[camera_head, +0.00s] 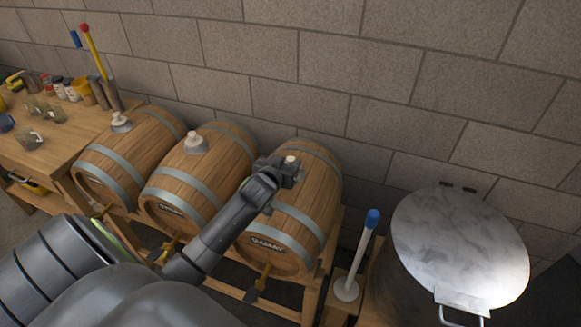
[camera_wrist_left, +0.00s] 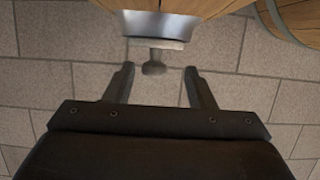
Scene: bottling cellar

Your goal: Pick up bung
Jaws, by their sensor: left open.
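A pale bung (camera_head: 291,161) sits on top of the rightmost barrel (camera_head: 306,199) in the head view, partly hidden by my left gripper (camera_head: 279,171). In the left wrist view, which looks upside down, the bung (camera_wrist_left: 153,66) shows as a small grey knob under a pale disc, on a metal collar (camera_wrist_left: 160,25) against the barrel wood. My left gripper (camera_wrist_left: 160,72) is open, with its two fingertips on either side of the knob and visible gaps at both sides. My right gripper is not in view.
Two more barrels (camera_head: 171,205) with pale bungs stand to the left on the wooden rack. A workbench (camera_head: 62,142) with jars and cups is at far left. A blue-tipped rod (camera_head: 359,254) and a large lidded metal vessel (camera_head: 458,240) stand right. A block wall is behind.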

